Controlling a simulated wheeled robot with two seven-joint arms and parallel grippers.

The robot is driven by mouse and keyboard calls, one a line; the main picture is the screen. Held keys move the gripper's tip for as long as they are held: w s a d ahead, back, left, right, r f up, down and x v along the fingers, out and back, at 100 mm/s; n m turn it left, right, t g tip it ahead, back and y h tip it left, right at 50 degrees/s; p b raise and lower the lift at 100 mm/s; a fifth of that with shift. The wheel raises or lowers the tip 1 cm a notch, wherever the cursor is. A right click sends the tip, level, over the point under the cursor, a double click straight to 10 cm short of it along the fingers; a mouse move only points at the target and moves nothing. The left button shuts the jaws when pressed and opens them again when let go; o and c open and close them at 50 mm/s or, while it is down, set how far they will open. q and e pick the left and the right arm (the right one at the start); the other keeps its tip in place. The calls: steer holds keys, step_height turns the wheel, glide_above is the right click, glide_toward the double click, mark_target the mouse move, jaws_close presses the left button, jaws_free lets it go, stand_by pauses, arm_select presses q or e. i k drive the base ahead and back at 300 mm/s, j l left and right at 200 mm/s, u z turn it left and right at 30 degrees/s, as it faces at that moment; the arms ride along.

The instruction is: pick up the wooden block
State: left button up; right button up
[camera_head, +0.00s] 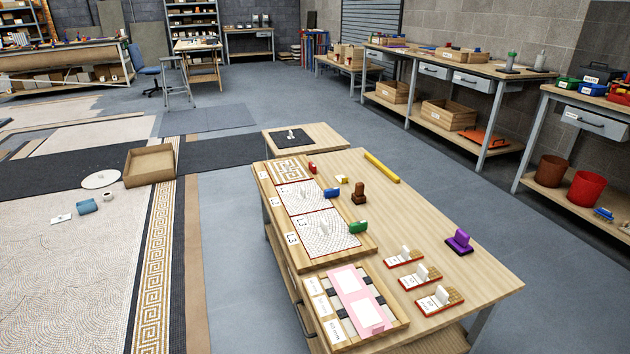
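A dark brown block (358,197), wooden in colour, stands upright on the light wooden table (455,270). Its narrower top rises from a wider base. It sits to the right of a blue piece (331,193) and just below a yellow piece (342,179). A green piece (358,227) lies nearer to me. Nothing touches the brown block, as far as I can see. Neither of my grippers shows in this view.
A yellow bar (382,167) lies at the table's far right edge. A purple piece (459,241) and several small red-edged trays stand at the right. Panel boards with white mosaic (324,232) fill the left side. The table around the block's right is bare.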

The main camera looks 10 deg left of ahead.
mark_target(358, 198)
steer(key=i+l+z, duration=0.25)
steer(key=l+z, duration=0.15)
steer(key=i+l+z, duration=1)
steer(key=i, duration=0.15)
steer(key=i+l+z, duration=0.15)
steer(key=i+z, duration=0.15)
steer(key=i, duration=0.15)
steer(key=i+z, duration=0.25)
steer(key=i, duration=0.15)
steer(key=i+u, duration=0.3)
steer(key=i, duration=0.15)
steer(key=i+l+u, duration=0.1)
steer(key=i+u, duration=0.2)
steer(key=i+l+u, duration=0.25)
steer(key=i, duration=0.25)
steer(key=i+j+u, duration=0.2)
steer(key=u, duration=0.3)
steer(key=i+u, duration=0.3)
steer(key=u, duration=0.15)
steer(key=i+u, duration=0.25)
steer(key=u, duration=0.25)
steer(key=i+l+u, duration=0.1)
steer(key=i+u, duration=0.15)
steer(key=u, duration=0.25)
steer(key=i+l+u, duration=0.2)
steer(key=u, duration=0.25)
